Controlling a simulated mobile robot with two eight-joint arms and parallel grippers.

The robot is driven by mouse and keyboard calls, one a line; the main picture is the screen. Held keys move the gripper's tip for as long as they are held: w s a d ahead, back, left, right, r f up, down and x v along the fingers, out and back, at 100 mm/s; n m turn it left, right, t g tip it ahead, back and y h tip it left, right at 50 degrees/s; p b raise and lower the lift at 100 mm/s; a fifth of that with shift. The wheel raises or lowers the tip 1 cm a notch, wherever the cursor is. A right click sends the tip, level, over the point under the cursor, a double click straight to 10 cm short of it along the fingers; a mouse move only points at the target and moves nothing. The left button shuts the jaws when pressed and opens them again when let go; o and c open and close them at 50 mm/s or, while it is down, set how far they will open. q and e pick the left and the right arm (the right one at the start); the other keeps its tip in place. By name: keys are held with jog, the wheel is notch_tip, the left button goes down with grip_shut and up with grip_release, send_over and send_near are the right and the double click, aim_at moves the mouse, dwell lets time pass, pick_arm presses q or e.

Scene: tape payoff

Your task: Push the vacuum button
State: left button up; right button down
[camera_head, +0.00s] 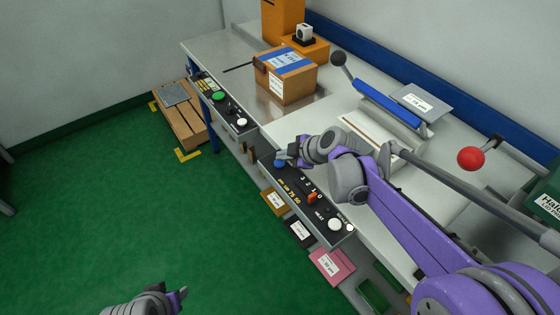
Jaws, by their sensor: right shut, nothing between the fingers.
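The front control panel (290,187) on the bench edge carries a blue button (281,162) at its upper left end, an orange switch (312,197) and a white knob (335,224). The blue button looks like the vacuum button, but its label is too small to read. My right gripper (289,162) is shut and empty, with its fingertips at the blue button and partly covering it. I cannot tell whether they touch it. My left gripper (180,293) hangs low over the green floor, far from the panel; its fingers are too small to judge.
A second panel (225,104) with a green button (218,96) sits further left. A cardboard box (287,78) stands on the bench behind. Open floor lies left.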

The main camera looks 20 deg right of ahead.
aim_at(283, 164)
jog(key=shift+f, duration=0.65)
dwell(0.3)
jog(key=shift+r+p, duration=0.4)
jog(key=shift+r, duration=0.35)
notch_tip(283, 164, up, 6)
jog(key=p, duration=0.4)
jog(key=shift+p, duration=0.35)
